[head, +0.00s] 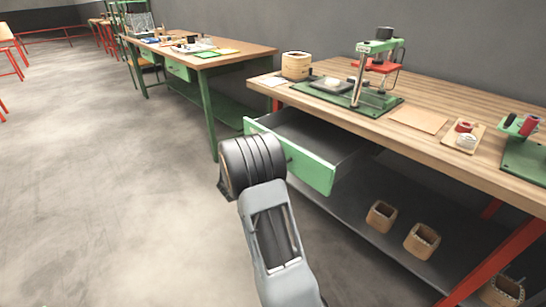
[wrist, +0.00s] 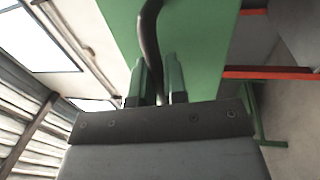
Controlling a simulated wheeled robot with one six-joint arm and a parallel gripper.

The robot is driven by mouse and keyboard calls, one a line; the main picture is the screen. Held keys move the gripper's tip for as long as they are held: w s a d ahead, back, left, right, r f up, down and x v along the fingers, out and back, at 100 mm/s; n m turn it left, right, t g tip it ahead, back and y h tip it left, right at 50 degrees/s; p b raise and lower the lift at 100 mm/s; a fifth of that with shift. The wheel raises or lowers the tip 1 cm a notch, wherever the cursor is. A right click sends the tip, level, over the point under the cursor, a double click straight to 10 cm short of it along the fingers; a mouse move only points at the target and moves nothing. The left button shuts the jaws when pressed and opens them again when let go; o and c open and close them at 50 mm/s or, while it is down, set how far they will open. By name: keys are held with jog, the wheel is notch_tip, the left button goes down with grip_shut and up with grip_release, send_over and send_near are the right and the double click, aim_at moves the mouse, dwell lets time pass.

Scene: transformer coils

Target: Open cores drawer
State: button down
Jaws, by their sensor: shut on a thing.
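The drawer with a green front (head: 312,168) stands pulled out from under the wooden workbench, and its dark inside shows. In the wrist view the green front (wrist: 195,40) fills the upper middle, with a dark curved handle (wrist: 150,35) running down it. My gripper (wrist: 158,85) has its two green fingers on either side of this handle and is shut on it. In the head view my dark wrist and grey arm are in front of the drawer's left part and hide the fingers and the handle.
The workbench top (head: 455,137) carries a green press (head: 375,75), a wooden ring (head: 296,65) and small parts. A lower shelf (head: 345,205) holds several square wooden cores (head: 422,240). A second bench (head: 235,55) stands farther back. The floor (head: 110,180) at left is clear.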

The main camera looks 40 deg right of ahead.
jog(key=c, duration=1.2)
grip_release()
jog(key=a+f, duration=0.1)
jog(key=a, duration=0.3)
jog(key=a+p, duration=0.1)
jog(key=a, duration=0.4)
jog(key=a+f+p, duration=0.1)
jog(key=a, duration=0.3)
jog(key=shift+a+f, duration=0.3)
